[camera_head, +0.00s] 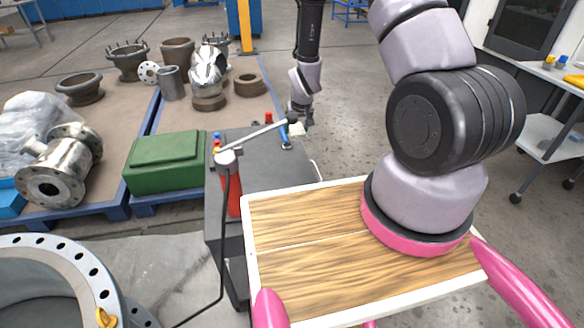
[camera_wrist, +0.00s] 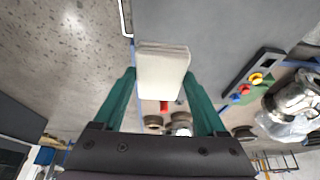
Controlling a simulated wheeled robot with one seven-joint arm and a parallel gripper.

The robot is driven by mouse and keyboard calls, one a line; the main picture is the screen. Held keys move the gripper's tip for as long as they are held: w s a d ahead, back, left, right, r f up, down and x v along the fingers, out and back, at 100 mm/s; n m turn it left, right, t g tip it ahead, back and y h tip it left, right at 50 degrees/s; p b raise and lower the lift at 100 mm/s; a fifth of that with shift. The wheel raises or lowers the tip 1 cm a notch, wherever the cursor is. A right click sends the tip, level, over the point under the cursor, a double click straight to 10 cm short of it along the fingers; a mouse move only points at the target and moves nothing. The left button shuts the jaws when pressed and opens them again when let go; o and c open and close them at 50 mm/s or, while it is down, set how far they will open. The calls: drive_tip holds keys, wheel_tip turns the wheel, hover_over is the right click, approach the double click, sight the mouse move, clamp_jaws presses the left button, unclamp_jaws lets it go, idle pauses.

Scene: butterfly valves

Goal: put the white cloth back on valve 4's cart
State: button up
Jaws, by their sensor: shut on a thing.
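In the wrist view my gripper (camera_wrist: 160,76) has its two green fingers on either side of the white cloth (camera_wrist: 163,70), a folded pale block, and is shut on it. In the head view my gripper (camera_head: 299,116) points down by the right edge of a dark grey cart (camera_head: 270,175). A small part of the cloth (camera_head: 297,129) shows there below the gripper. The cart's grey top (camera_wrist: 225,35) fills the upper right of the wrist view. I cannot tell the gap between cloth and cart, or read any valve number.
A red tool with a long lever (camera_head: 233,190) stands at the cart's left. A green box (camera_head: 166,162) and metal valve parts (camera_head: 60,165) lie on pallets at left. A black holder with coloured knobs (camera_wrist: 252,80) shows in the wrist view.

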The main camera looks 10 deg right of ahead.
sight(290, 139)
drive_tip(key=f, duration=0.1)
drive_tip(key=a+f, duration=0.1)
drive_tip(key=f, duration=0.1)
drive_tip(key=a+f, duration=0.1)
drive_tip(key=shift+w+a+f, duration=0.15)
drive_tip(key=shift+w+f, duration=0.05)
drive_tip(key=shift+f, duration=0.15)
wheel_tip(290, 139, down, 5)
drive_tip(key=shift+a+f, duration=0.1)
drive_tip(key=shift+f, duration=2.55)
drive_tip(key=o, duration=1.1)
drive_tip(key=shift+f, duration=0.15)
drive_tip(key=shift+o, duration=0.2)
